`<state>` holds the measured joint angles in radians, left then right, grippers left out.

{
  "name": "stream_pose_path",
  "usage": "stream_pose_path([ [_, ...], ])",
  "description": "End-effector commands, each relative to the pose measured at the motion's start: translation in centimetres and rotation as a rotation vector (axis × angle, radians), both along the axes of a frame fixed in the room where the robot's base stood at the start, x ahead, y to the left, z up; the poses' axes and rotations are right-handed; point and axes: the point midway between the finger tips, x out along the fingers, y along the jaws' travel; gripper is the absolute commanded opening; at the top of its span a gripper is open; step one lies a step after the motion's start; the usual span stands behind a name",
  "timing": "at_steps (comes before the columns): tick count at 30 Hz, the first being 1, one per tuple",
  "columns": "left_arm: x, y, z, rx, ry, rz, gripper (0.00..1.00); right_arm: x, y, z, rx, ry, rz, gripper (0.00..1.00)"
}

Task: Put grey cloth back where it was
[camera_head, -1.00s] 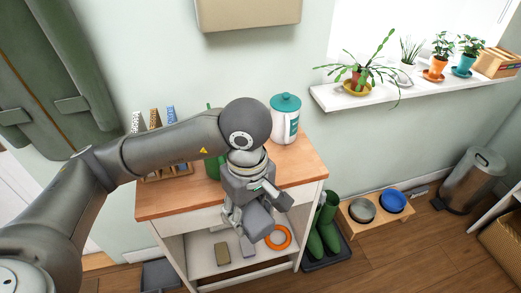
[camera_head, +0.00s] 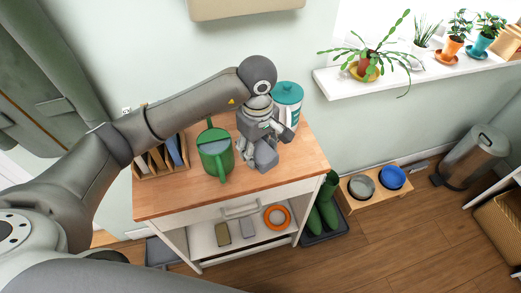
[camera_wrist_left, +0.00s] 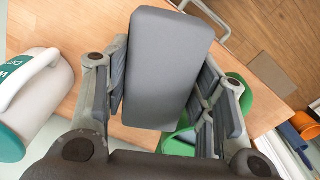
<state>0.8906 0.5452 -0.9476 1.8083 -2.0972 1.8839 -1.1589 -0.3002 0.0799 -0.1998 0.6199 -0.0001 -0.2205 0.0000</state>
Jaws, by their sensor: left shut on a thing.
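The grey cloth (camera_wrist_left: 168,65) is a dark grey, block-like bundle with rounded edges. It sits between the fingers of my left gripper (camera_head: 262,140), which is shut on it. In the head view the cloth (camera_head: 264,156) is over the wooden tabletop (camera_head: 185,200), between the green watering can and the white jug. I cannot tell whether it touches the top. My right gripper is not in view.
The green watering can (camera_head: 217,158) stands close left of the gripper. A white jug with teal lid (camera_head: 287,95) stands behind right. A rack (camera_head: 165,160) is at the back left. The tabletop's front is clear.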

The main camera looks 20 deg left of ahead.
Motion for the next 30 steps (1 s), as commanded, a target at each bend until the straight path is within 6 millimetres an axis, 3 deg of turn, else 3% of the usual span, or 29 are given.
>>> stream_pose_path([
  [7,2.8,0.4,-3.6,0.001,0.004,0.000,0.25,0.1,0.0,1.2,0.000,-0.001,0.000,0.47],
  [14,3.8,0.6,-5.0,0.001,0.004,0.000,0.25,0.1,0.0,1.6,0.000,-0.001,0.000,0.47],
  [20,3.6,0.5,-7.5,0.000,0.005,-0.001,0.25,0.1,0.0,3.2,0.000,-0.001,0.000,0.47],
  [30,3.7,0.6,-8.1,0.002,0.001,-0.002,0.25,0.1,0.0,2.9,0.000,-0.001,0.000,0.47],
])
